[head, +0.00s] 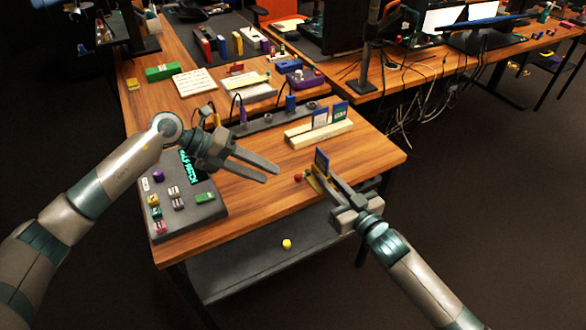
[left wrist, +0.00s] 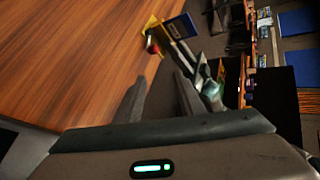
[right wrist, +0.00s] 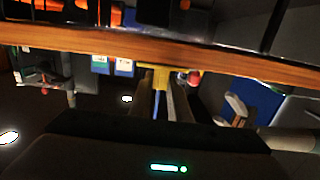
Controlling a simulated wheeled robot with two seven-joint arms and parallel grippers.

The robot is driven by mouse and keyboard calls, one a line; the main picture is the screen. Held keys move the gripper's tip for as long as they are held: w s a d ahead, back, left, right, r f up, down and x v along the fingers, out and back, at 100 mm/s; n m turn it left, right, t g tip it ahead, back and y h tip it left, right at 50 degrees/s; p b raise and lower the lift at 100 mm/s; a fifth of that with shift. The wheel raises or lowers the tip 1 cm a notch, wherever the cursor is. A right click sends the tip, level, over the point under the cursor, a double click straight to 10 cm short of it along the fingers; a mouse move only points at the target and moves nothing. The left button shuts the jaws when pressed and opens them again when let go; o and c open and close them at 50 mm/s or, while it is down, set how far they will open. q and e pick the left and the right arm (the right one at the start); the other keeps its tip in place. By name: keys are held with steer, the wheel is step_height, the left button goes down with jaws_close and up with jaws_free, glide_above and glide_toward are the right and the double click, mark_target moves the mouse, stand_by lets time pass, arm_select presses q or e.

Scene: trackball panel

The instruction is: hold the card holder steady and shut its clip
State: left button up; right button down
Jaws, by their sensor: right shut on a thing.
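The card holder is a small yellow piece (head: 313,184) with a blue card (head: 321,161) standing in it and a red knob (head: 298,177) at its left. My right gripper (head: 322,181) is shut on the holder, near the table's front edge. In the left wrist view the yellow holder (left wrist: 150,25), blue card (left wrist: 180,28) and red knob (left wrist: 152,47) show beyond my left fingers. In the right wrist view the yellow holder (right wrist: 180,70) is between my fingertips. My left gripper (head: 272,174) is open and empty, left of the holder. The clip's state is too small to tell.
A cream rack (head: 318,134) with upright cards stands behind the holder. A grey panel (head: 185,216) with a purple ball and several buttons is at the left. Bare wood lies between panel and holder. A lower grey shelf (head: 250,265) is below the table.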

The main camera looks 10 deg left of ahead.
arm_select(q)
steer(key=w+d+m+g+y, duration=0.1)
steer(key=d+m+g+y, duration=0.1)
steer(key=d+m, duration=0.35)
step_height(320, 180, up, 8)
steer(key=m+y, duration=0.9)
steer(key=m, duration=0.8)
glide_above(298, 174)
steer(key=shift+r, duration=0.2)
steer(key=shift+f, duration=0.15)
step_height(298, 174, down, 12)
steer(key=shift+r, duration=0.1)
steer(key=shift+c, duration=0.5)
jaws_close()
